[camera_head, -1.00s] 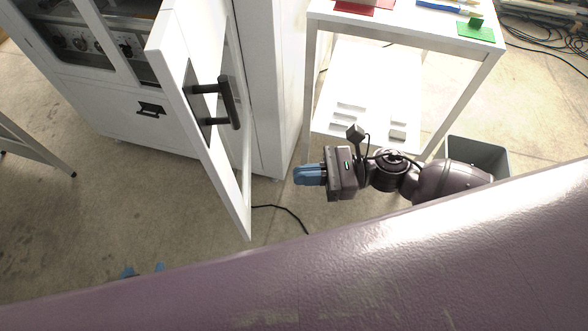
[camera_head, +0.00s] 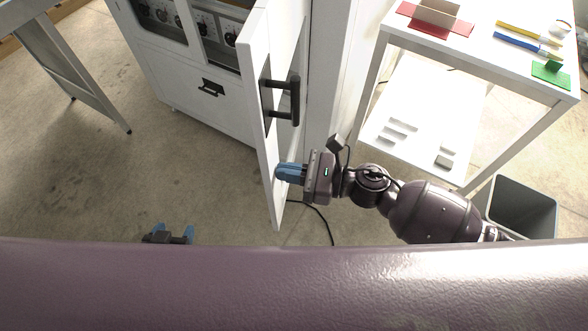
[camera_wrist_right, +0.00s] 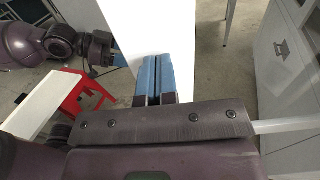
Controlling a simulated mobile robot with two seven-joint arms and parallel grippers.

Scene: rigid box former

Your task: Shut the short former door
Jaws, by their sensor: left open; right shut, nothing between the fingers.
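The white door (camera_head: 256,85) of the former stands open, swung out from the cabinet, with a black handle (camera_head: 294,100) on its right-hand face. My right gripper (camera_head: 281,172) has its blue fingers shut and empty at the lower part of the door, on the handle side below the handle. In the right wrist view the shut fingers (camera_wrist_right: 154,78) point at the white door panel (camera_wrist_right: 155,28); I cannot tell whether they touch it. My left gripper (camera_head: 172,234) is open and empty, low at the left over the floor, partly hidden by my body.
A metal stand (camera_head: 75,60) is at left. The floor between is clear.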

